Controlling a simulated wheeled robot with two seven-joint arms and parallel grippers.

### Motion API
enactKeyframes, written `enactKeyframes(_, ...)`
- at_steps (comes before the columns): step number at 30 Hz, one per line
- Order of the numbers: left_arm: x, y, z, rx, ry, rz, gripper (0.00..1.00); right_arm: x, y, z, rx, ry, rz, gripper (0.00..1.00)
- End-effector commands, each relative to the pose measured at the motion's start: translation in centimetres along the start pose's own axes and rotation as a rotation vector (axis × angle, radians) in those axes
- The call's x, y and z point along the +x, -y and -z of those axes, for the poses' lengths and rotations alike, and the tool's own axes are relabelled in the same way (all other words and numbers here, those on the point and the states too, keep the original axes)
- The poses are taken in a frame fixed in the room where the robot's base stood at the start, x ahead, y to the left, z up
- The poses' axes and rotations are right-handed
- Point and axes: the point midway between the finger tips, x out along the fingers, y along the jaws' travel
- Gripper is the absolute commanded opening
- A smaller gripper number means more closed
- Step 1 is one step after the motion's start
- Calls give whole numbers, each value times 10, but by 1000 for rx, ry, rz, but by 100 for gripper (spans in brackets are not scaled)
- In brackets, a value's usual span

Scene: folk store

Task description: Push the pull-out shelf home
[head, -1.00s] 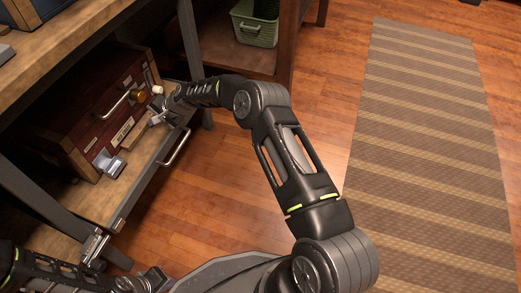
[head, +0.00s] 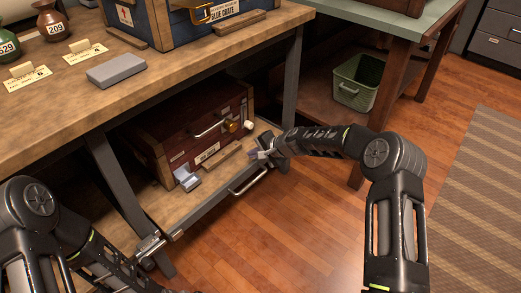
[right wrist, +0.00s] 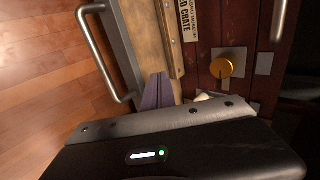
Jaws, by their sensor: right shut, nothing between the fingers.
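The pull-out shelf (head: 160,208) is a wooden board under the workbench, with its front edge out past the bench legs. A metal bar handle (head: 248,182) is on its front; the handle also shows in the right wrist view (right wrist: 98,50). A dark red crate (head: 190,125) sits on the shelf. My right gripper (head: 262,152) is shut and empty at the shelf's right front, between the handle and the crate. Its fingers (right wrist: 157,90) lie over or against the board; I cannot tell which.
The workbench top (head: 60,125) above holds a blue crate (head: 195,22), a grey block (head: 116,70), cards and small pots. A side table with a green basket (head: 358,82) stands at back right. The wood floor in front is clear, with a striped rug (head: 490,170) at right.

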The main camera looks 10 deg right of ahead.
Motion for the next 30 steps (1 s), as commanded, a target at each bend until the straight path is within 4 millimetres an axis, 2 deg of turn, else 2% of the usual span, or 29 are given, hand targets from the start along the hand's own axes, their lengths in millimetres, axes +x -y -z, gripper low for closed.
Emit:
enactKeyframes(1,-6,-2,0,0,2,0,0,-12,2,1,1,-1,0,0)
enactKeyframes(3,-9,-3,-1,0,4,0,0,-21,1,0,2,0,0,0)
enactKeyframes(8,-11,-3,-1,0,6,0,0,-31,-1,-1,0,2,-1,0)
enactKeyframes(24,-11,-3,-1,0,6,0,0,-32,-1,-1,-4,1,-1,0)
enactKeyframes(27,-11,-3,-1,0,6,0,0,-31,-1,7,-30,-34,3,0)
enactKeyframes(29,-10,-3,-1,0,6,0,0,-27,-13,1,-68,-48,-15,0)
enactKeyframes(30,-10,-3,-1,0,6,0,0,-25,-26,-6,-92,-53,-35,0)
